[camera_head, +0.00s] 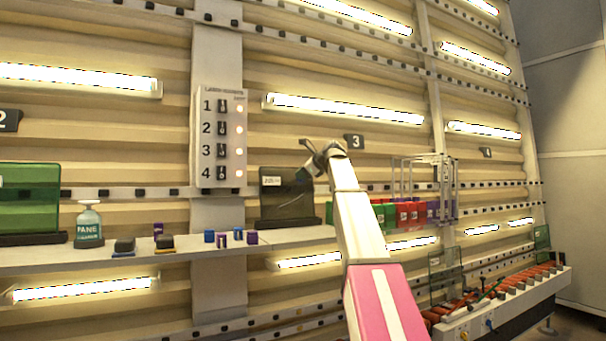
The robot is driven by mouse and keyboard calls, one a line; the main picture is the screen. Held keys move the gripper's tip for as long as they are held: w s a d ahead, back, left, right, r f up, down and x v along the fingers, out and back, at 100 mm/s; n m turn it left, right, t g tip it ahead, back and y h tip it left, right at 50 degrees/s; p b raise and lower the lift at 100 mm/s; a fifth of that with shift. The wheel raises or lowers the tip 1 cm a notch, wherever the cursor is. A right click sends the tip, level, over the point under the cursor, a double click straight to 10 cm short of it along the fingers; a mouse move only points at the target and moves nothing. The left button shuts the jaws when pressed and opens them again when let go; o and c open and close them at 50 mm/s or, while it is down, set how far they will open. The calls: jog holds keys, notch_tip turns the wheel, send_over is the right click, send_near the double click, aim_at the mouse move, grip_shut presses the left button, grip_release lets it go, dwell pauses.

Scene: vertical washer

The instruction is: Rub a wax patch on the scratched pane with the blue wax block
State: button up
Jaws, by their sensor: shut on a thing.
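A dark, see-through pane (285,200) stands upright in a dark base on the shelf, with a small pale label at its upper left. Any scratch or wax on it is too small to make out. My gripper (304,174) is at the pane's upper right edge, seen small and partly hidden by my own wrist. It is shut on a small dark bluish piece, which looks like the blue wax block; its outline is hard to make out. I cannot tell whether the block touches the pane.
Several small blue and purple blocks (223,239) lie on the shelf (190,252) left of the pane. A spray bottle (89,225) and green pane (30,197) stand further left. Coloured bins (405,214) sit to the right. A numbered switch panel (221,138) hangs above.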

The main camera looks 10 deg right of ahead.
jog(key=shift+w+a, duration=0.15)
jog(key=shift+w, duration=0.3)
dwell(0.3)
jog(key=d, duration=0.2)
jog(key=w+d, duration=0.1)
jog(key=shift+w+d, duration=0.2)
jog(key=shift+d, duration=0.15)
jog(key=shift+a, duration=0.1)
jog(key=shift+s+a, duration=0.35)
jog(key=shift+a, duration=0.55)
jog(key=shift+s+a, duration=0.3)
jog(key=shift+a, duration=0.6)
jog(key=s+d, duration=0.2)
jog(key=s, duration=0.3)
jog(key=shift+s+r, duration=0.35)
jog(key=shift+s, duration=0.05)
jog(key=shift+s, duration=0.1)
